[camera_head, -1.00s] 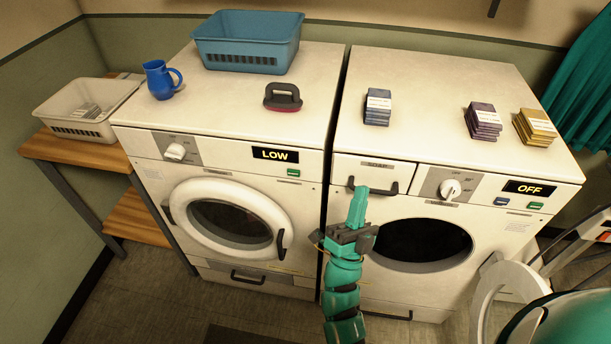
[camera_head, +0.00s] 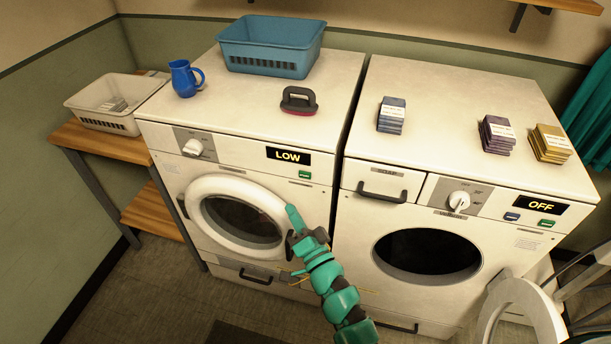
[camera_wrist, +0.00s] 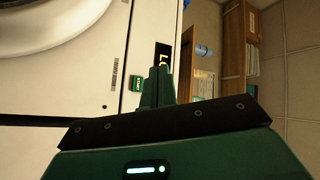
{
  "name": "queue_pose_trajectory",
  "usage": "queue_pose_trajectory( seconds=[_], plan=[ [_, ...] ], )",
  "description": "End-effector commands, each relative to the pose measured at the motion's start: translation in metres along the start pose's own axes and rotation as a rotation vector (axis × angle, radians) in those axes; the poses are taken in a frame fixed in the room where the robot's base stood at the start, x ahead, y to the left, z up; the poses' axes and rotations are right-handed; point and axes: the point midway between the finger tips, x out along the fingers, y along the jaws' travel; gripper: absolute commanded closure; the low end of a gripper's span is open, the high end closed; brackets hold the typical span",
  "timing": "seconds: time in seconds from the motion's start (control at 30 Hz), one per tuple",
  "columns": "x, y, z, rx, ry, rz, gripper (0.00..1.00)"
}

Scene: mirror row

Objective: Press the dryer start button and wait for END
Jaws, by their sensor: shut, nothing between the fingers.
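The dryer appears to be the left white machine (camera_head: 160,143), with its round door (camera_head: 240,219) shut. Its display (camera_head: 288,156) reads LOW. A small green button (camera_head: 305,175) sits below the display; in the wrist view the green button (camera_wrist: 136,83) carries small white lettering like START. My gripper (camera_head: 291,208) is shut and empty, in front of the dryer by the right edge of its door, below the button in the picture. In the wrist view the shut fingers (camera_wrist: 157,87) are just right of the button, with a visible gap, and partly cover the display.
The right machine (camera_head: 450,95) reads OFF, and its round door (camera_head: 520,312) stands open at the lower right. Its drawer handle (camera_head: 382,194) juts out. A blue basket (camera_head: 270,62), blue jug (camera_head: 184,78) and dark-handled brush (camera_head: 298,101) stand on the dryer. Floor is clear at lower left.

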Motion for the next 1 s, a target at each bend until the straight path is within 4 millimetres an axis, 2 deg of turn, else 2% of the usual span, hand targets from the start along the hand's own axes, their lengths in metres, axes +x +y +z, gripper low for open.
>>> queue_pose_trajectory(
  seconds=[0.47, 1.0],
  plan=[
    [0.003, 0.002, -0.002, 0.007, -0.001, 0.0, 1.0],
    [0.048, 0.037, -0.034, 0.005, 0.004, -0.003, 1.0]
  ],
)
